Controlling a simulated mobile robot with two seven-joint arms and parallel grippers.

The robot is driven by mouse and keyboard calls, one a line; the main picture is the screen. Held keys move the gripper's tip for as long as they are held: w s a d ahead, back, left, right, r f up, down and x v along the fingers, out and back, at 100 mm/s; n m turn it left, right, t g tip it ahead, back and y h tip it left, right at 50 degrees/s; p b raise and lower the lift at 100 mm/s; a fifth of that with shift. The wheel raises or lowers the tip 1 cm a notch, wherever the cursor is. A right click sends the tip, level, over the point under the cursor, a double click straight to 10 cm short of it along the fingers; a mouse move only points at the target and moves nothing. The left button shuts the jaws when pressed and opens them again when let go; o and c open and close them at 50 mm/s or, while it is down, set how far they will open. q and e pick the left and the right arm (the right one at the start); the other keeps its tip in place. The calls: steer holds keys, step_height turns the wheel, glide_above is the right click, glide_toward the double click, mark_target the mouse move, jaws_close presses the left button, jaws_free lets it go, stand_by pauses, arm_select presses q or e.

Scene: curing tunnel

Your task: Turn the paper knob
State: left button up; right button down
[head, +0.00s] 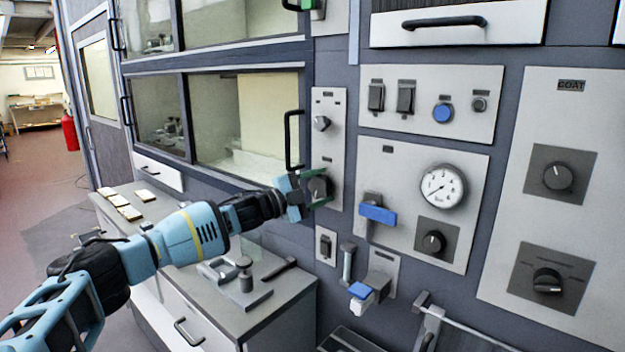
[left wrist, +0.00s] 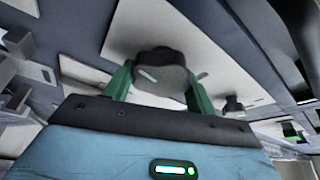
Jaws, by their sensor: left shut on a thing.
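A dark round knob (head: 319,187) sits low on the narrow light panel (head: 328,135) beside the glass-fronted cabinet. My left gripper (head: 312,188) reaches it from the left and is shut on it. In the left wrist view, the dark knob (left wrist: 160,72) with a pale pointer mark sits between the green fingers of the left gripper (left wrist: 158,82). No label that I can read names this knob as the paper knob. My right gripper is in neither view.
A lighter knob (head: 321,123) is above on the same panel. To the right are a pressure gauge (head: 442,187), a blue lever (head: 378,214) and the COAT panel (head: 570,120). A counter (head: 290,283) with a small press-like tool (head: 245,278) lies below the arm.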

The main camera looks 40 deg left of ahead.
arm_select(q)
steer(key=shift+r+m+g+p, duration=0.3)
steer(key=shift+m+p, duration=0.2)
steer(key=shift+m, duration=0.5)
steer(key=shift+f+m+g+p, duration=0.3)
steer(key=shift+m, duration=0.4)
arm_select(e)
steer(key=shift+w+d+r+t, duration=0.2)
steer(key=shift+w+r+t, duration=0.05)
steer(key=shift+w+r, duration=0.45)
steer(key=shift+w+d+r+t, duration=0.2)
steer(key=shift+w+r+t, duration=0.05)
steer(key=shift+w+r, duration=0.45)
arm_select(q)
steer(key=o, duration=1)
steer(key=shift+f, duration=0.1)
steer(key=v, duration=0.7)
steer(key=shift+s, duration=0.35)
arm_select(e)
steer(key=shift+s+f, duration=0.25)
arm_select(q)
steer(key=shift+a, duration=0.15)
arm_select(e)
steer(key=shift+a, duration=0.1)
